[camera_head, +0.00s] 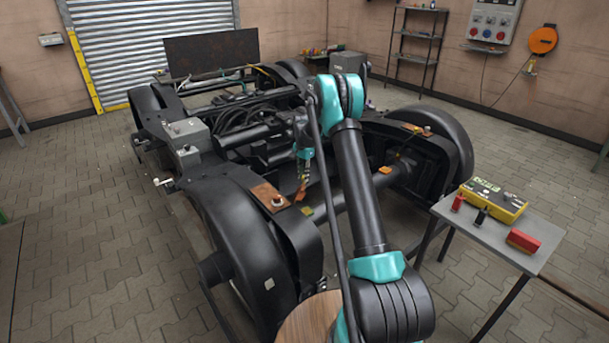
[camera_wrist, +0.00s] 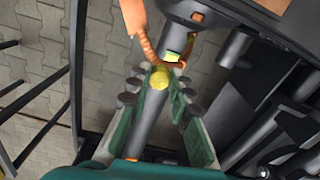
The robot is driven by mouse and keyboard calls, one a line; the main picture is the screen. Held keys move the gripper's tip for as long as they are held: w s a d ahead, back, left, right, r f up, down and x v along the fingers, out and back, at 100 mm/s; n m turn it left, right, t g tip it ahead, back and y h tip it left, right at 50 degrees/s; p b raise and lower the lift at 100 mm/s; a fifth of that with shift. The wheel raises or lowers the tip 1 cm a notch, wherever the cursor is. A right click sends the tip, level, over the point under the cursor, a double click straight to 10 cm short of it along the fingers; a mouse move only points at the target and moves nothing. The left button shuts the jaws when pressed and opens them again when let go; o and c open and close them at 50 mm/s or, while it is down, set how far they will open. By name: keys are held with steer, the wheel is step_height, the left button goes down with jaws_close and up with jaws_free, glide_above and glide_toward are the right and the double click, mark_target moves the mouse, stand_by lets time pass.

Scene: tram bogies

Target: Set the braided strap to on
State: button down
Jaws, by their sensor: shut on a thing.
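The braided strap (camera_wrist: 147,44) shows in the wrist view as a copper-orange braid. It hangs from an orange end piece (camera_wrist: 131,14) at the top and curves toward my fingertips. My gripper (camera_wrist: 164,70) has green-padded fingers that close in around the strap's lower end. A yellow rounded piece (camera_wrist: 157,79) sits between the fingers; I cannot tell whether it belongs to the strap. In the head view my gripper (camera_head: 304,160) is small and partly behind my arm, beside the bogie frame.
The black bogie (camera_head: 222,215) fills the middle, with wheels, an axle and hoses close to my gripper. A grey table (camera_head: 480,238) at the right bears a yellow case (camera_head: 493,203) and a red block (camera_head: 523,241). The paved floor at left is clear.

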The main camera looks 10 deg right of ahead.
steer(key=s+a+m, duration=0.4)
steer(key=a+m, duration=0.1)
steer(key=m, duration=0.1)
steer(key=shift+s, duration=0.2)
steer(key=shift+a, duration=0.15)
stand_by(0.4)
steer(key=c, duration=1.4)
jaws_free()
steer(key=shift+o, duration=0.2)
step_height(320, 180, up, 12)
